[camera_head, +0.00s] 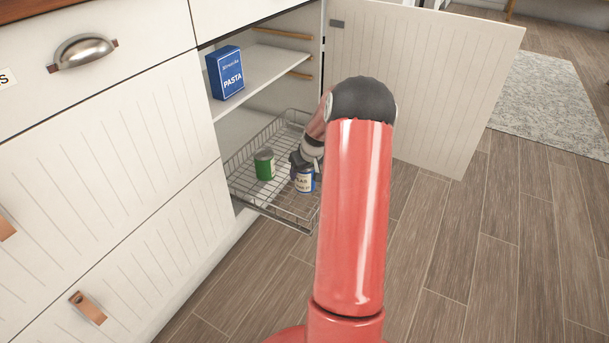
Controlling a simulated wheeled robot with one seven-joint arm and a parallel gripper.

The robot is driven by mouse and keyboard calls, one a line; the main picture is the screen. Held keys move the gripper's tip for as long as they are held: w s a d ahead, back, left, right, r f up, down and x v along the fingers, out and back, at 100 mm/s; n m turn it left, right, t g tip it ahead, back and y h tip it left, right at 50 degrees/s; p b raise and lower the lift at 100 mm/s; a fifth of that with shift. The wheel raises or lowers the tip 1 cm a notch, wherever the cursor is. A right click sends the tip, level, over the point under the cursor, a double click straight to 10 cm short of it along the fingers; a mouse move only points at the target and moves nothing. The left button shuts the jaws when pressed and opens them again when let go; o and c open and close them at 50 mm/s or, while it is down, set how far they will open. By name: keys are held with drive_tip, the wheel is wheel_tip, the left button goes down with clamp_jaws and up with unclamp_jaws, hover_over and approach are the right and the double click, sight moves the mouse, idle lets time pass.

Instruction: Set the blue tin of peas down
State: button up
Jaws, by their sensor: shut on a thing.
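The blue tin of peas (304,181), with a pale label, is upright at the front right of a pulled-out wire basket (272,205) low in the open cupboard. My gripper (303,166) is shut on the tin from above and behind. The tin is over or on the basket's wire floor; I cannot tell whether its base touches the wires. My red arm hides the basket's right side and part of the gripper.
A green tin (264,164) stands in the basket just left of the blue tin. A blue pasta box (225,73) stands on the shelf (268,68) above. The open cupboard door (430,85) is at the right. Basket floor is bare in front of the green tin.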

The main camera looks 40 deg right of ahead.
drive_tip(key=shift+f, duration=0.7)
drive_tip(key=shift+f, duration=0.1)
drive_tip(key=o, duration=1.3)
